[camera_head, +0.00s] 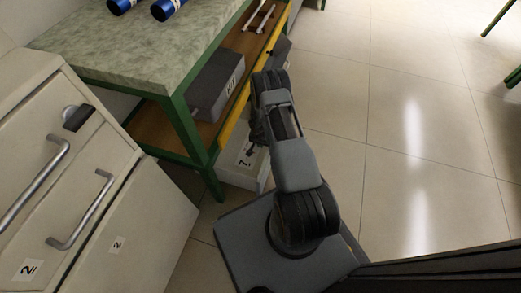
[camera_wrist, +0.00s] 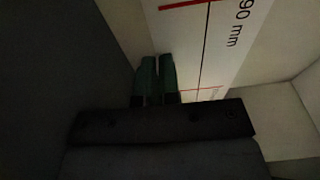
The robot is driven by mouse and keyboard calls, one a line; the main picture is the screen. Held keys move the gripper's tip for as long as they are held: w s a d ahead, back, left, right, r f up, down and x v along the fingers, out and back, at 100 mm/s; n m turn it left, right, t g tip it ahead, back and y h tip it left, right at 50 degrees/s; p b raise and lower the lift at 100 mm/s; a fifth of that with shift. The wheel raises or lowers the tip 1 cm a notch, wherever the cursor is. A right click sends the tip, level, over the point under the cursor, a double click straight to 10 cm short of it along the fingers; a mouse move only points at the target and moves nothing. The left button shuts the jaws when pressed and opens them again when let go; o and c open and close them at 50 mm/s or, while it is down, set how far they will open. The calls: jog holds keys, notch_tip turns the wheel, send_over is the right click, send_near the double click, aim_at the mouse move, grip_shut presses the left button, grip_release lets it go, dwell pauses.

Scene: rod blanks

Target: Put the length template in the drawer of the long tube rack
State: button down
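In the wrist view, a white plate with red lines and the print "90 mm" (camera_wrist: 210,40), which looks like the length template, stretches down from the top edge. My gripper (camera_wrist: 159,60) shows its two green fingers close together, with only a thin dark gap, over the plate's left edge. I see nothing clearly held between them.
A cream cabinet (camera_head: 150,235) with metal handles and labels marked 2 stands at left. Blue cylinders (camera_head: 165,9) lie on the bench top. A grey box (camera_head: 216,88) sits on the bench's lower shelf.

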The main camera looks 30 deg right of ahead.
aim_at(261, 151)
jog(key=shift+f+b, duration=0.85)
jog(key=shift+f, duration=1.2)
jog(key=shift+f, duration=0.15)
jog(key=c, duration=1.3)
grip_release()
jog(key=shift+c, duration=0.2)
